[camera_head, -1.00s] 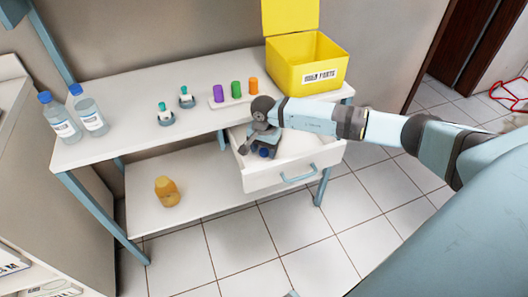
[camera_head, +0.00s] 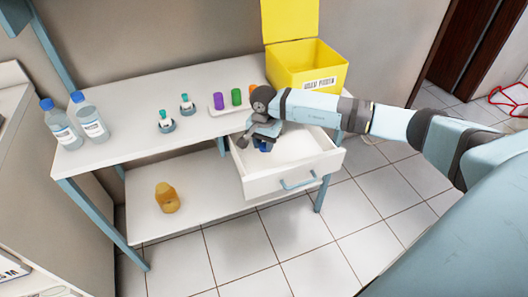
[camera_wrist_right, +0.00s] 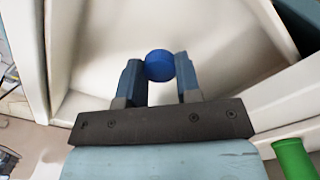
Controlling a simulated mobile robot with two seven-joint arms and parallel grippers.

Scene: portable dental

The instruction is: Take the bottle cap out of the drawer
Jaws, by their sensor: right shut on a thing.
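The blue bottle cap (camera_wrist_right: 159,66) sits between the fingers of my right gripper (camera_wrist_right: 160,80) in the right wrist view, and the gripper is shut on it. In the head view the right gripper (camera_head: 262,140) is over the left part of the open white drawer (camera_head: 283,182), and the blue cap (camera_head: 265,146) shows just below the fingers. The drawer's white interior (camera_wrist_right: 110,40) lies behind the cap in the wrist view. How high the cap is above the drawer floor is hard to tell. My left gripper is not in view.
A yellow bin (camera_head: 305,62) with a raised lid stands at the back right of the table (camera_head: 120,140). Purple, green and orange cylinders (camera_head: 236,97) stand in a holder near my right gripper. Two bottles (camera_head: 88,118) stand at the left. A yellowish object (camera_head: 167,198) is on the lower shelf.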

